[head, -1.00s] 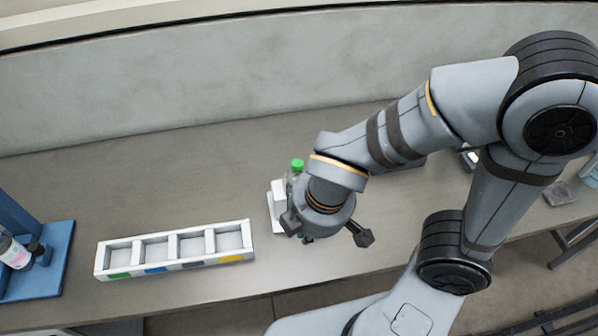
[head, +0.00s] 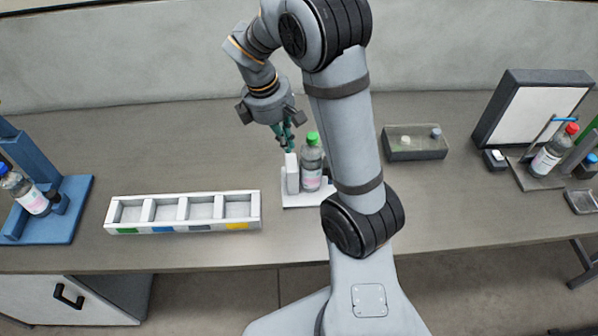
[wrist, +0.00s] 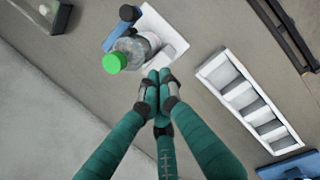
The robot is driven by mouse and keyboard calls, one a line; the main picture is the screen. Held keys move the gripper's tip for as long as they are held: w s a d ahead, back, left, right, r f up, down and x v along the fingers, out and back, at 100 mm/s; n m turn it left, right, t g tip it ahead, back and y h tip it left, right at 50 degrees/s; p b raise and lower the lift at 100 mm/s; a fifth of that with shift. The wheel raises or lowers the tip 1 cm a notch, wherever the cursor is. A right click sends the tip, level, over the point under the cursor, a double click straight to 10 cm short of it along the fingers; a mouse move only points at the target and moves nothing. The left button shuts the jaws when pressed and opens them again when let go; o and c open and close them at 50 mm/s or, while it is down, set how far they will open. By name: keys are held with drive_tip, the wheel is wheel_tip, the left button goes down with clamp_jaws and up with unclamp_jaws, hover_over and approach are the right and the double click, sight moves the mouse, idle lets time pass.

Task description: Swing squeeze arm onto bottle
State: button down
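A clear bottle (head: 312,160) with a green cap and pale label stands upright on a white base (head: 296,200), beside a white upright block (head: 292,174). In the wrist view the bottle (wrist: 130,52) shows from above, and a blue bar (wrist: 118,31) lies along its far side; I cannot tell for sure that this bar is the squeeze arm. My gripper (head: 288,140) hangs above and left of the bottle, near the block's top. In the wrist view its green fingertips (wrist: 158,77) are together with nothing visible between them. My arm hides the base's right side in the head view.
A white compartment tray (head: 184,228) lies left of the base. A blue stand (head: 75,200) with a bottle is at far left. A dark tray (head: 400,153) is right of my arm, and a red-capped bottle (head: 548,155) stands farther right. The table between them is mostly clear.

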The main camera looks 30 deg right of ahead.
drive_tip(key=s+d+f+n+g+p, duration=0.1)
drive_tip(key=s+d+f+n, duration=0.1)
drive_tip(key=s+d+f, duration=0.2)
wheel_tip(320, 180, down, 6)
drive_tip(key=d, duration=0.3)
drive_tip(key=shift+r+p, duration=0.15)
drive_tip(key=shift+p, duration=0.2)
drive_tip(key=shift+a, duration=0.1)
drive_tip(key=shift+s, duration=0.15)
drive_tip(key=shift+s+d+n, duration=0.3)
drive_tip(key=shift+d, duration=0.35)
drive_tip(key=shift+w+a, duration=0.1)
